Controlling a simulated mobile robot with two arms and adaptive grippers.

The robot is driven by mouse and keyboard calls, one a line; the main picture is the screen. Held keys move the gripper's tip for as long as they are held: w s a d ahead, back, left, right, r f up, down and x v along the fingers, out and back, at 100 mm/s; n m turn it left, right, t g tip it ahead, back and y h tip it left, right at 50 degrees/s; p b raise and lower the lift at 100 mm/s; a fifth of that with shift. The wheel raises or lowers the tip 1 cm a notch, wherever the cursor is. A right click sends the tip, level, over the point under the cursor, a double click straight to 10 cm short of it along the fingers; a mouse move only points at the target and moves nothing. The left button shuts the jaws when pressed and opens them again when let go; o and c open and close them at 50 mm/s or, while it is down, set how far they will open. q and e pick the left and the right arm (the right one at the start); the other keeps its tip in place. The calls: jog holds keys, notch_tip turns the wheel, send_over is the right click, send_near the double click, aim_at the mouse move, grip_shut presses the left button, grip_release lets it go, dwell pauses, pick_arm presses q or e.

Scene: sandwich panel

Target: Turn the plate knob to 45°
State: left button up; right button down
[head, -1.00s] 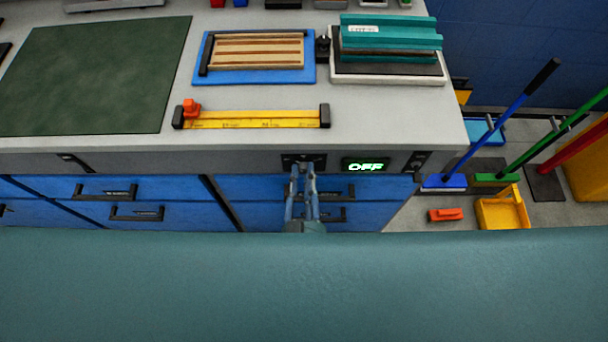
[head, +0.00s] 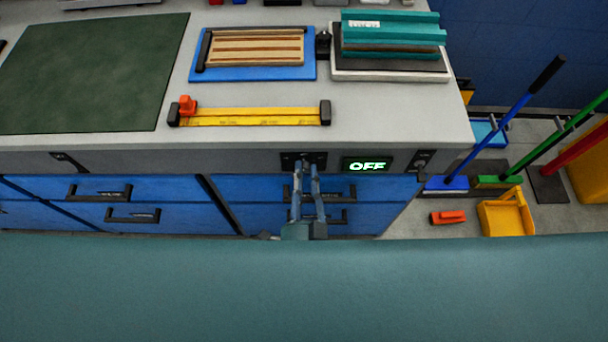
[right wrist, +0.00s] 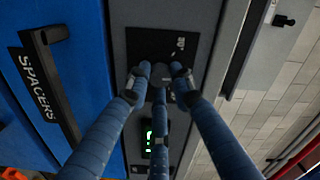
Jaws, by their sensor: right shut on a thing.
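The plate knob sits on a black panel (head: 289,158) on the bench's front face. The panel also shows in the right wrist view (right wrist: 148,42), with small white markings. My right gripper (head: 305,168) reaches up to it from below. In the right wrist view its blue fingers (right wrist: 160,74) close together at the panel, around the knob, which they almost wholly hide. I cannot read the knob's angle. The display (head: 367,165) right of the panel reads OFF in green. My left gripper is not in view.
Blue drawers (head: 170,192) with black handles lie below the panel. A small black switch (head: 421,160) is right of the display. On the bench are a yellow ruler (head: 250,116), a blue tray (head: 255,75) and a green mat (head: 90,75). Brooms stand at right.

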jog(key=shift+f+m, duration=0.1)
jog(key=shift+m, duration=0.2)
jog(key=shift+s, duration=0.1)
jog(key=c, duration=1.5)
grip_release()
jog(key=s, duration=0.7)
jog(key=shift+s, duration=0.25)
